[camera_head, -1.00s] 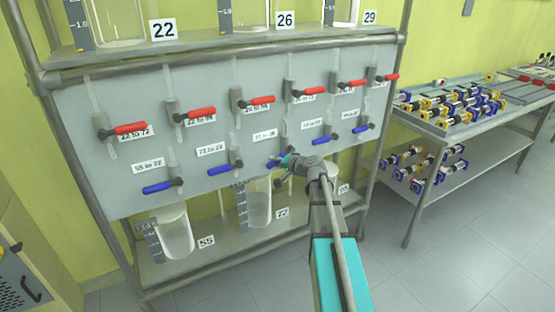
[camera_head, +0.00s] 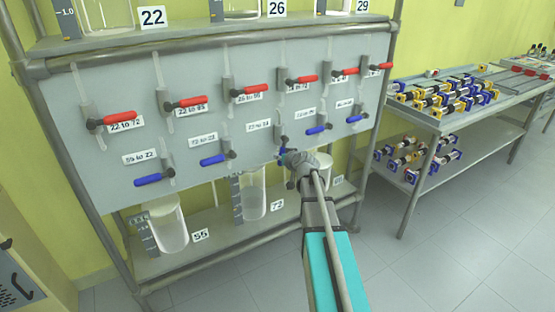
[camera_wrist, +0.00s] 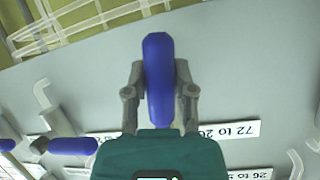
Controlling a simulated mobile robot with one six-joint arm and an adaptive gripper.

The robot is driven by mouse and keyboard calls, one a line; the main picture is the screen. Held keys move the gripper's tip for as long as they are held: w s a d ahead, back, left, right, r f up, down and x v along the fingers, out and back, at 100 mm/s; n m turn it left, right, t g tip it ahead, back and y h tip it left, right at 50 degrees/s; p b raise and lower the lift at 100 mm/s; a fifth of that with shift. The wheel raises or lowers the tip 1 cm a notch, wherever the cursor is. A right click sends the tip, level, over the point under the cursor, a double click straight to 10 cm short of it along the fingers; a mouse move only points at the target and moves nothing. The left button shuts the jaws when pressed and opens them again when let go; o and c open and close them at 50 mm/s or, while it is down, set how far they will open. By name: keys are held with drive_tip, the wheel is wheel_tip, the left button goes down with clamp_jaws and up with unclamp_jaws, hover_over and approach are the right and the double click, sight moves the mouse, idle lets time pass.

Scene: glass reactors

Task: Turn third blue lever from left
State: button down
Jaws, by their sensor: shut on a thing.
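The third blue lever from the left (camera_head: 282,144) is on the lower row of the grey panel, mostly hidden by my gripper (camera_head: 285,155) in the head view. In the wrist view this lever (camera_wrist: 158,75) stands upright in the picture, about square to the label "72 to 26" (camera_wrist: 225,131). My gripper's two fingers (camera_wrist: 159,90) are shut on the lever, one on each side. The neighbouring blue lever (camera_wrist: 73,145) in the wrist view lies roughly level.
Other blue levers (camera_head: 215,160) share the lower row, with red levers (camera_head: 186,104) above. Glass vessels (camera_head: 165,228) stand on the lower shelf (camera_head: 222,232). A side table (camera_head: 440,121) with small parts is at the right. Floor is open at lower right.

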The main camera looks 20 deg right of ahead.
drive_tip(key=shift+w+d+f+n+h, duration=0.1)
drive_tip(key=shift+d+n+h, duration=0.2)
drive_tip(key=shift+d+n, duration=0.25)
drive_tip(key=shift+c, duration=2.2)
unclamp_jaws()
